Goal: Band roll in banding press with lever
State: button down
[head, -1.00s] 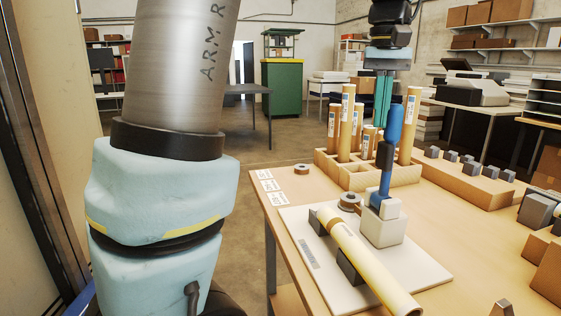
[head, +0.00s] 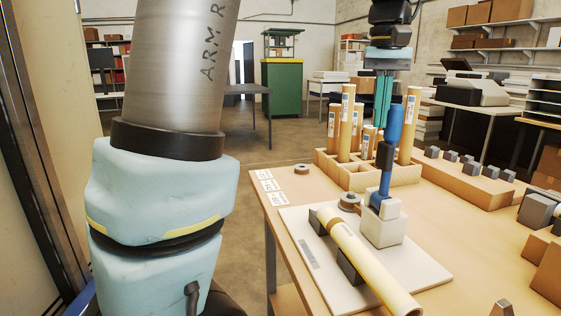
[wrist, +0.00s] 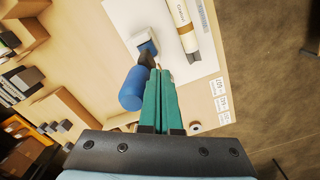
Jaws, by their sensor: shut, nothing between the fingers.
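The banding press has a white block (head: 383,228) on a white base plate (head: 410,277). Its blue lever (head: 394,140) stands nearly upright. A cream roll (head: 362,262) lies in dark cradles on the plate, beside the block; it also shows in the wrist view (wrist: 182,22). A brown ring of banding (head: 349,201) sits behind the roll. In the wrist view the fingertips (wrist: 154,72) appear close beside the blue lever (wrist: 133,90); contact cannot be told.
A cardboard divider box (head: 380,178) with several upright rolls stands at the table's back. A long rack with dark blocks (head: 470,180) lies to the right. Another ring (head: 301,169) and white labels (head: 269,187) lie near the left edge. The table right of the press is mostly clear.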

aim_at(397, 112)
jog(key=shift+d, duration=0.1)
jog(key=shift+w+d+r+p, duration=0.1)
jog(key=shift+w+d+p, duration=0.1)
jog(key=shift+d+p, duration=0.4)
jog(key=shift+w+d+p, duration=0.15)
jog(key=shift+d+p, duration=0.35)
jog(key=shift+d, duration=0.15)
jog(key=shift+w+d, duration=0.1)
jog(key=shift+d, duration=0.25)
jog(key=shift+f+p, duration=0.25)
jog(key=shift+p, duration=0.05)
jog(key=shift+d+r, duration=0.1)
jog(key=shift+d, duration=0.05)
